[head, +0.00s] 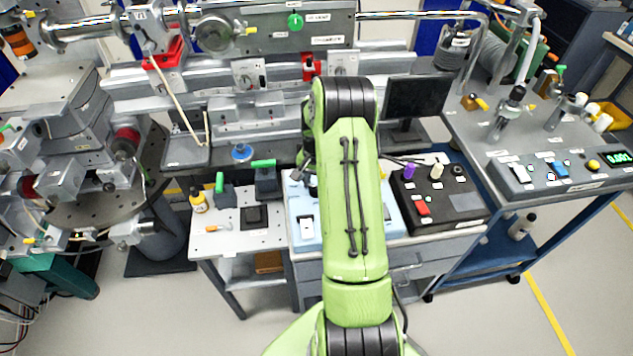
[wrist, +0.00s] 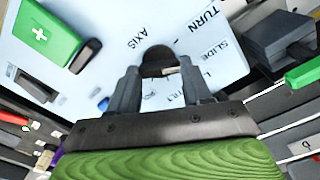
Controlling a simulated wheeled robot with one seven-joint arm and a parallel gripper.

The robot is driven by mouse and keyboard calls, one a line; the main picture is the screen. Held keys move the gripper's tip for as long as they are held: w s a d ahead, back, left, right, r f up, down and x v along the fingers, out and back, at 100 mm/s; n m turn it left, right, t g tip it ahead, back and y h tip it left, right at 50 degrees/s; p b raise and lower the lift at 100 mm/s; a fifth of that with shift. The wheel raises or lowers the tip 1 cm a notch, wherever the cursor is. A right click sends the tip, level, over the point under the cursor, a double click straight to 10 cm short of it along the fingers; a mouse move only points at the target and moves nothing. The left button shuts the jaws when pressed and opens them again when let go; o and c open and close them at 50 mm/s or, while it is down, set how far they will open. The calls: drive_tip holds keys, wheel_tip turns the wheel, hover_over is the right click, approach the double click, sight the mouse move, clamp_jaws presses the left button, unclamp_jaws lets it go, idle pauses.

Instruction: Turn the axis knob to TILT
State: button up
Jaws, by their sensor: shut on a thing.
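The axis knob (wrist: 158,56) is a dark round-topped knob on a light blue panel (wrist: 200,20). In the wrist view my gripper (wrist: 159,72) has one finger on each side of the knob and is shut on it. Printed words AXIS, TURN and SLIDE show around it. Another label below the knob is partly hidden by a finger, and I cannot read it fully. A small pale mark shows at the knob's lower edge; I cannot tell which label the knob points to. In the head view the blue panel (head: 299,196) is largely covered by my green arm.
Left of the panel stand green-handled dark blocks (head: 266,182) and a yellow bottle (head: 198,201). A black control box (head: 462,205) sits to the right.

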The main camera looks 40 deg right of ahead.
drive_tip(key=m, duration=0.3)
drive_tip(key=shift+m+b, duration=0.4)
drive_tip(key=m, duration=0.4)
drive_tip(key=shift+m+b, duration=0.3)
drive_tip(key=shift+b, duration=0.1)
drive_tip(key=m, duration=0.3)
drive_tip(key=shift+s+m, duration=0.15)
drive_tip(key=shift+m, duration=0.15)
drive_tip(key=shift+r+m+b, duration=0.1)
drive_tip(key=shift+m+b, duration=0.4)
drive_tip(key=shift+m, duration=1.3)
drive_tip(key=o, duration=1.1)
drive_tip(key=shift+c, duration=0.2)
